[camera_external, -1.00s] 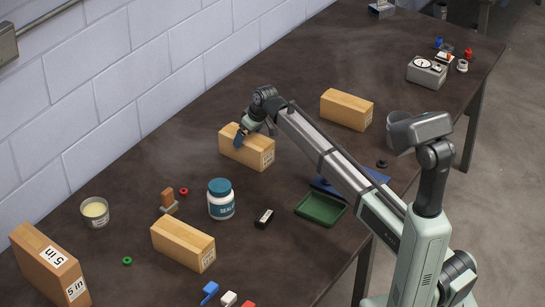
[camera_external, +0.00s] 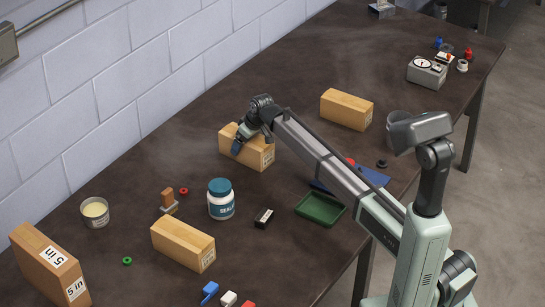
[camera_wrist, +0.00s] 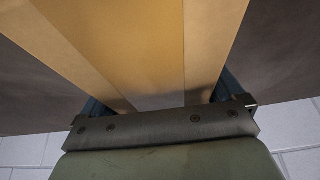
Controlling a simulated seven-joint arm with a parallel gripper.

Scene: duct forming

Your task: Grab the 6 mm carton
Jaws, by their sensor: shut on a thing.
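A tan carton (camera_external: 258,155) stands on the dark table near the wall, with a small end label too small to read. My gripper (camera_external: 238,146) is at the carton's left part, shut on it from above. In the wrist view the carton (camera_wrist: 150,45) fills the space between the two dark jaws, which sit against its sides. Its label is hidden there. I cannot tell whether this carton is the 6 mm one. It appears to rest on the table.
Other tan cartons stand at the back right (camera_external: 346,109), front middle (camera_external: 183,244) and front left (camera_external: 48,268), the last marked "5 in". A blue-lidded jar (camera_external: 221,199), a green tray (camera_external: 320,209) and a tin (camera_external: 95,212) stand nearby.

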